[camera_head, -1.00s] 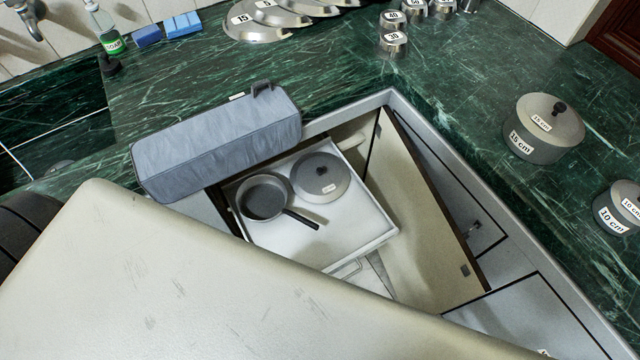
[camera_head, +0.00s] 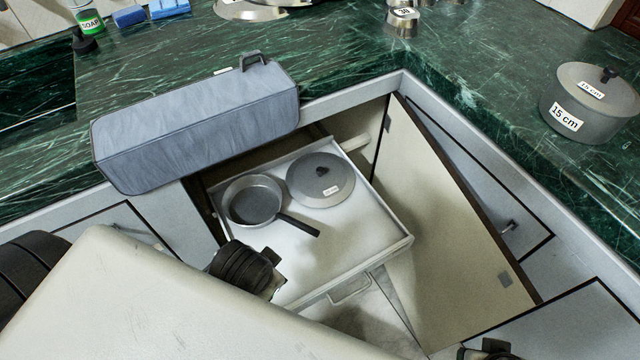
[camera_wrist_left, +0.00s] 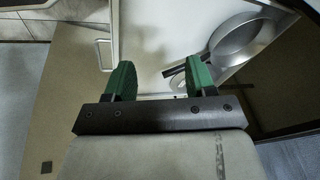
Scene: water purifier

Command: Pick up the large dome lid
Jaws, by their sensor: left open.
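The large dome lid (camera_head: 320,180) is a grey round lid with a dark knob and a small white label. It lies in the pulled-out white drawer (camera_head: 382,243), right of a grey frying pan (camera_head: 252,201). My left gripper (camera_head: 277,272) is near the drawer's front left, below the pan in the head view and apart from the lid. The pan (camera_wrist_left: 243,36) shows at upper right there; I cannot make out the lid. A dark part, possibly my right gripper (camera_head: 488,350), is cut off at the bottom edge.
An open cabinet door (camera_head: 445,215) stands right of the drawer. A grey fabric box (camera_head: 200,125) sits on the green counter's edge behind it. A 15 cm pot (camera_head: 590,105) stands on the right counter. The drawer's front right floor is bare.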

